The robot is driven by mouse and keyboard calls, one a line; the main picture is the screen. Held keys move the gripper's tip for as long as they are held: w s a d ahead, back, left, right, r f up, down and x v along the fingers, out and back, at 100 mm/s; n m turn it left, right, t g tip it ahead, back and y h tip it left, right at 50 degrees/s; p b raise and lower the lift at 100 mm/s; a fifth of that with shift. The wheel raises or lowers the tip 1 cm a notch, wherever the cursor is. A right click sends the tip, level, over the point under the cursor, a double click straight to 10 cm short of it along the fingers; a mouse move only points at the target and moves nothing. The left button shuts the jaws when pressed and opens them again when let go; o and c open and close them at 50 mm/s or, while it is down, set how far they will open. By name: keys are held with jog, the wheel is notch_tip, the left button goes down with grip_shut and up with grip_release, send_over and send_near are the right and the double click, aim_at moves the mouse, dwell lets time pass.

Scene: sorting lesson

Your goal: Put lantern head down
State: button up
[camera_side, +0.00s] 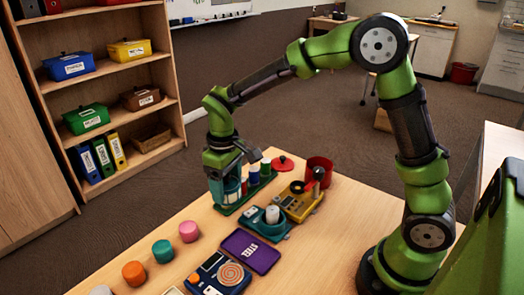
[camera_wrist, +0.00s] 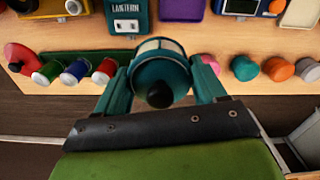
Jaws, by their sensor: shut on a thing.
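My gripper (camera_side: 229,190) is shut on the lantern head, a teal cylinder with cream panels (camera_side: 233,184). In the wrist view the lantern head (camera_wrist: 160,66) sits between both fingers (camera_wrist: 162,92), with a dark round knob toward the camera. In the side view my fingers partly hide it, beside the left end of the green rack. I cannot tell whether its lower end touches anything. The teal lantern base (camera_side: 267,229) stands to its right and nearer the camera, with an upright white cylinder (camera_side: 272,214). In the wrist view a teal part (camera_wrist: 126,17) carries the label "LANTERN".
A green rack (camera_side: 229,209) holds several spools. A yellow device (camera_side: 301,203), red pot (camera_side: 319,171) and red lid (camera_side: 283,163) stand to the right. A purple tray (camera_side: 250,251), blue spiral device (camera_side: 219,274) and pink (camera_side: 188,231), teal and orange pieces lie toward the front.

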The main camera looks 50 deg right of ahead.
jog(key=w+a+n, duration=0.3)
jog(key=w+n, duration=0.1)
jog(key=w, duration=0.1)
jog(key=f, duration=1)
jog(key=shift+d, duration=0.25)
jog(key=shift+f, duration=0.1)
jog(key=o, duration=1.1)
jog(key=shift+c, duration=0.2)
